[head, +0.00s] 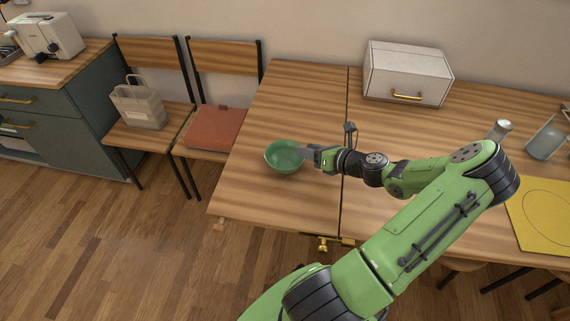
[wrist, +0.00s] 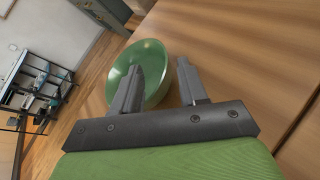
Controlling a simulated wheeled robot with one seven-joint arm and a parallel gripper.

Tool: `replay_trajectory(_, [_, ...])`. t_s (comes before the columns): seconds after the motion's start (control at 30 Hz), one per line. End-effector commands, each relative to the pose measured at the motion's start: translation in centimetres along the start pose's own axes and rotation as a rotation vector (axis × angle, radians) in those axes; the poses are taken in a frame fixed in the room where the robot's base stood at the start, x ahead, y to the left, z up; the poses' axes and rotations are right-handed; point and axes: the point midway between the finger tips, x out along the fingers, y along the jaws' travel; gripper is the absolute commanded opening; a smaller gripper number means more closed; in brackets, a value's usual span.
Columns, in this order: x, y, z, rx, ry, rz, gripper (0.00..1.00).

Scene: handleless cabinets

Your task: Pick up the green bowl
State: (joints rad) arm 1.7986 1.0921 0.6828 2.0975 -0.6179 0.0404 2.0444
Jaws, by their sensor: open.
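The green bowl (head: 283,157) stands upright on the wooden table near its left end in the head view. In the wrist view the bowl (wrist: 150,55) lies just beyond the fingers. My gripper (head: 308,153) is at the bowl's right rim, with its fingers apart. In the wrist view my gripper (wrist: 158,75) shows one finger in front of the bowl's inside and the other to the right, outside the rim. I cannot tell whether either finger touches the bowl. The bowl looks empty.
The wooden table (head: 290,100) is clear around the bowl. A white box with a brass handle (head: 406,74) stands at the back. A yellow mat (head: 545,215) lies at the right. Two chairs, one holding a paper bag (head: 139,105), stand left of the table.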

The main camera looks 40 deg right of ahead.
Motion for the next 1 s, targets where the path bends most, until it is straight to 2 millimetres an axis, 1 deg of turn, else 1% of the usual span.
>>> replay_trajectory(0.1, [2.4,-0.1,-0.3,-0.003,-0.001,0.003,0.43])
replay_trajectory(0.23, [4.5,-0.1,-0.2,-0.003,0.001,0.002,0.43])
replay_trajectory(0.33, [5.0,-0.1,-0.1,-0.002,0.001,0.000,0.43])
replay_trajectory(0.5, [5.0,0.0,0.1,-0.002,0.001,-0.001,0.43])
replay_trajectory(0.77, [5.0,0.0,0.0,-0.002,0.001,0.000,0.03])
replay_trajectory(0.8, [5.0,0.0,0.0,-0.002,0.001,0.000,0.00])
replay_trajectory(1.0, [4.9,0.0,0.0,-0.002,0.001,0.000,0.00])
